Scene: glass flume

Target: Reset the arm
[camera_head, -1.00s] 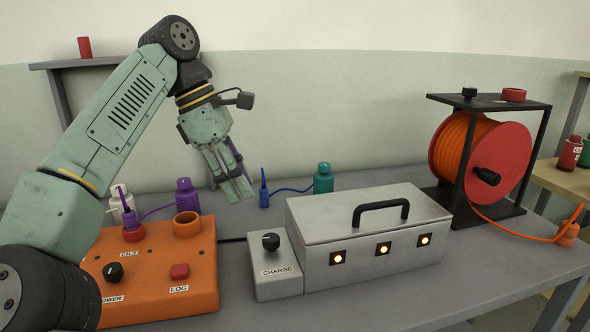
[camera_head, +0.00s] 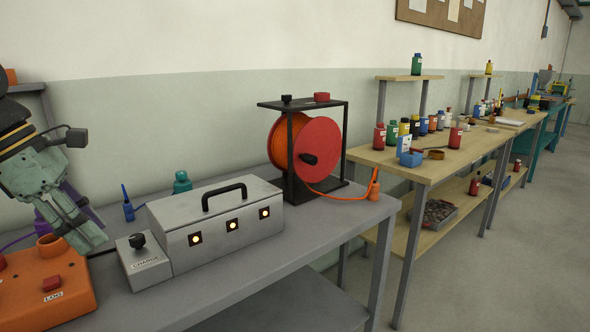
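My arm enters at the left edge in the head view. My gripper (camera_head: 88,232) hangs tilted down and to the right, above the grey bench (camera_head: 235,300) and behind the orange box (camera_head: 60,290). Its pale green fingers look close together, but the angle does not show whether they are open or shut. A dark purple part shows beside the fingers; I cannot tell what it is. The metal case (camera_head: 215,222) with a black handle and three lit lamps stands to the right of the gripper, apart from it.
A blue probe (camera_head: 128,208) and a teal bottle (camera_head: 182,182) stand behind the case. The orange cable reel (camera_head: 320,145) stands at the bench's right end. A wooden bench (camera_head: 425,165) with several bottles stands beyond. Floor at right is clear.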

